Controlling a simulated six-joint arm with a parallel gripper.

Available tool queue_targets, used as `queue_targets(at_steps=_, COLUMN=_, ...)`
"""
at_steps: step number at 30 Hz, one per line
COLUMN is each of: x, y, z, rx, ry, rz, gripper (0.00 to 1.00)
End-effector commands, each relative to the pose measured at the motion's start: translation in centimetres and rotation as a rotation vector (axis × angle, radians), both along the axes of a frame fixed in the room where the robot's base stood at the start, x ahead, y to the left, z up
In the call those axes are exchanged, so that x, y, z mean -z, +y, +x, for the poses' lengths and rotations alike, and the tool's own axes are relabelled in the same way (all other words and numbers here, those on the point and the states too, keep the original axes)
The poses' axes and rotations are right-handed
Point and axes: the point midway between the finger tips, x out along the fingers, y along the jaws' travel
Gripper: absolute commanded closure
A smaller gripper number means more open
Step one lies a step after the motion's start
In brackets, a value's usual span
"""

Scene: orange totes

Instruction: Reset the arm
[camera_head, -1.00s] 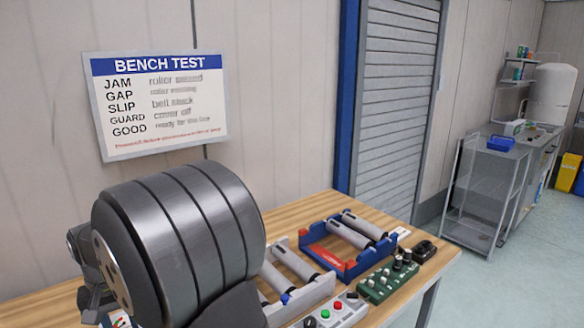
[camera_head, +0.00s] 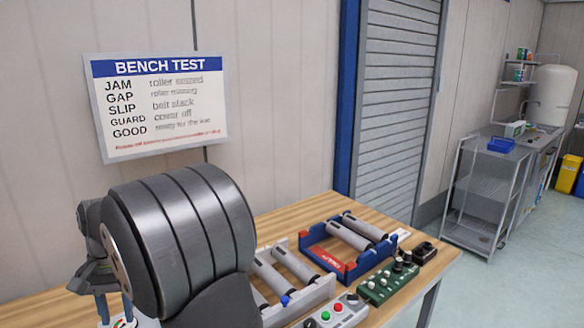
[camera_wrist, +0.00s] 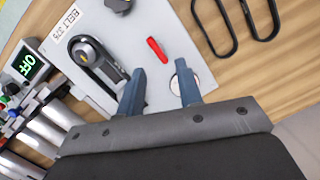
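My gripper (camera_wrist: 160,78) shows in the wrist view with two blue-grey fingers apart and nothing held between them. It points down over a light grey board (camera_wrist: 130,30) marked "BELT". A small red piece (camera_wrist: 157,50) lies on the board just beyond the fingertips. A round pale disc (camera_wrist: 174,84) is partly hidden by the right finger. A belt loop on a pulley (camera_wrist: 92,58) is left of the fingers. In the head view, my gripper (camera_head: 115,310) is at the lower left, partly cut off by the frame, and my dark arm hides much of the bench.
The wooden bench (camera_head: 290,213) carries a blue-and-red roller frame (camera_head: 345,268), a grey roller frame (camera_head: 318,290), a green control box (camera_head: 385,284) and a grey button box (camera_head: 345,312). Black belt loops (camera_wrist: 215,40) lie on bare wood. A "BENCH TEST" sign (camera_head: 160,105) hangs behind.

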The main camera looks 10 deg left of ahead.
Motion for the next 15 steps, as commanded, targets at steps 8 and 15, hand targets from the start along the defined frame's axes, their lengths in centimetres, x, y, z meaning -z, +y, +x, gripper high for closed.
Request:
queue_targets(at_steps=8, x=5.7, y=-0.3, z=0.1, rx=0.189, ry=0.12, rz=-0.057, gripper=0.67)
queue_targets(at_steps=15, x=9.0, y=-0.5, z=0.0, rx=0.311, ry=0.191, rz=-0.094, gripper=0.67)
